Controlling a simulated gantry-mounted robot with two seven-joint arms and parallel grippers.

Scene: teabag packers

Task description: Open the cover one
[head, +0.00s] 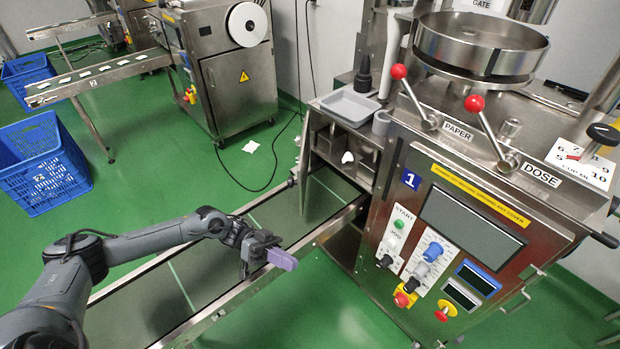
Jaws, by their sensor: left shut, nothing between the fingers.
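The packing machine with the blue "1" sign (411,179) stands at the right. Its front has a dark window panel (472,228) under a yellow warning strip (478,194). At its left side is an open compartment (352,148) with a small white piece inside. A greyish see-through panel (322,190) stands upright at that opening; I cannot tell for sure whether this is cover one. My left gripper (284,260) is shut and empty, with purple fingertips pointing right. It is over the conveyor, left of the machine and apart from it. My right gripper is not in view.
The conveyor belt (215,272) with metal rails runs below my left arm. Two red-knobbed levers (398,71) and a round steel hopper (480,45) top the machine. A grey tray (349,106) sits on its left ledge. Blue crates (42,160) and another machine (238,85) stand behind.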

